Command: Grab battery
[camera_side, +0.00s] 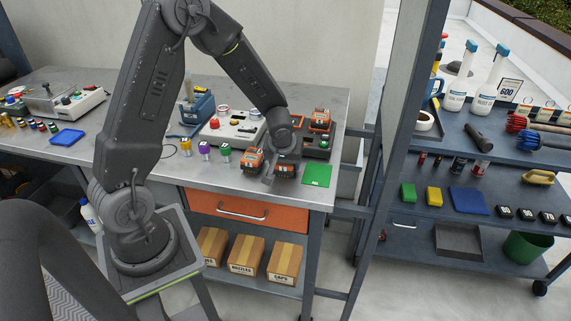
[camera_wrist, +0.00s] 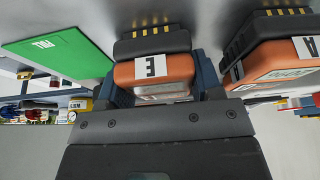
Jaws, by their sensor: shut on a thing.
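An orange and black battery marked E (camera_wrist: 155,70) sits between the blue-grey fingers of my gripper (camera_wrist: 160,88) in the wrist view. The gripper is shut on it. A second orange and black battery marked A (camera_wrist: 285,60) is beside it, apart from the fingers. In the side view my gripper (camera_side: 275,176) is low over the front of the metal bench, with the held battery (camera_side: 287,169) to the right and the A battery (camera_side: 251,161) to the left. My wrist partly hides both there. Whether the held battery still touches the bench cannot be told.
A green mat (camera_side: 316,175) lies right of the batteries, near the bench edge. Behind is a dark charger (camera_side: 316,142) with an orange battery (camera_side: 320,117) on it. Left are a grey tester box (camera_side: 230,128) and several small coloured containers (camera_side: 206,149).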

